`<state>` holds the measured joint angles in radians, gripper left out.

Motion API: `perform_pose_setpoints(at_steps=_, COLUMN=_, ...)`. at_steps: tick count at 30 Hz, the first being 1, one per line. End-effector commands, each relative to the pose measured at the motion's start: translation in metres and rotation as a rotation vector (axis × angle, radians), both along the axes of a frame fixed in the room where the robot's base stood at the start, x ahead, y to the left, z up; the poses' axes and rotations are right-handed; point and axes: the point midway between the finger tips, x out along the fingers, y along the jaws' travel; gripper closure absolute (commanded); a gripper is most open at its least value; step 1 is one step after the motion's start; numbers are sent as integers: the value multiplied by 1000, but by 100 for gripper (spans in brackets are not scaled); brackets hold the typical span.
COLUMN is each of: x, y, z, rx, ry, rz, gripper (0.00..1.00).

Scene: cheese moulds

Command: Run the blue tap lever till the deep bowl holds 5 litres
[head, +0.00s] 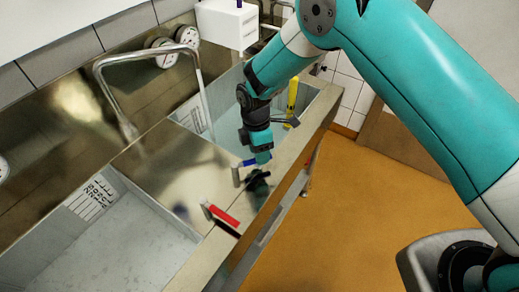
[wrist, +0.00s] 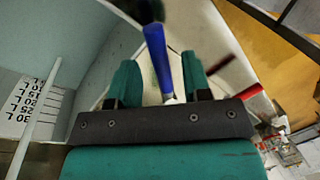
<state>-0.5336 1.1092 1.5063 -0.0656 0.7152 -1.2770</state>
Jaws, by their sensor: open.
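The blue tap lever (head: 249,162) stands on the strip between two sink basins, by the front edge. My gripper (head: 260,157) is right at it. In the wrist view the blue lever (wrist: 157,58) lies between the two teal fingers of my open gripper (wrist: 160,78), with gaps beside it. The far basin (head: 330,92) and the near basin (head: 130,245) both have litre scales; I cannot tell which is the deep bowl. I cannot make out a water stream or level.
A red lever (head: 222,216) sits nearer along the same front edge. Dials (head: 187,36) and a white box (head: 228,25) are on the back wall. A yellow object (head: 292,93) stands at the far basin. The orange floor (head: 340,225) in front is clear.

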Motion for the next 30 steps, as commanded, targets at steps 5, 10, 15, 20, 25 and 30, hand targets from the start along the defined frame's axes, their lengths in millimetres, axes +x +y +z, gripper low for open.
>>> perform_pose_setpoints(at_steps=5, x=-2, y=-1, z=-10, rx=0, ry=0, rz=0, gripper=56)
perform_pose_setpoints(at_steps=10, x=-2, y=0, z=-11, rx=0, ry=-1, rz=0, gripper=56)
perform_pose_setpoints(at_steps=15, x=-2, y=-1, z=-11, rx=0, ry=0, rz=0, gripper=74)
perform_pose_setpoints(at_steps=20, x=-2, y=-1, z=-10, rx=0, ry=0, rz=0, gripper=100)
perform_pose_setpoints(at_steps=25, x=-2, y=-1, z=-10, rx=0, ry=0, rz=-2, gripper=100)
perform_pose_setpoints(at_steps=30, x=-4, y=-2, z=-11, rx=0, ry=-1, rz=-33, gripper=100)
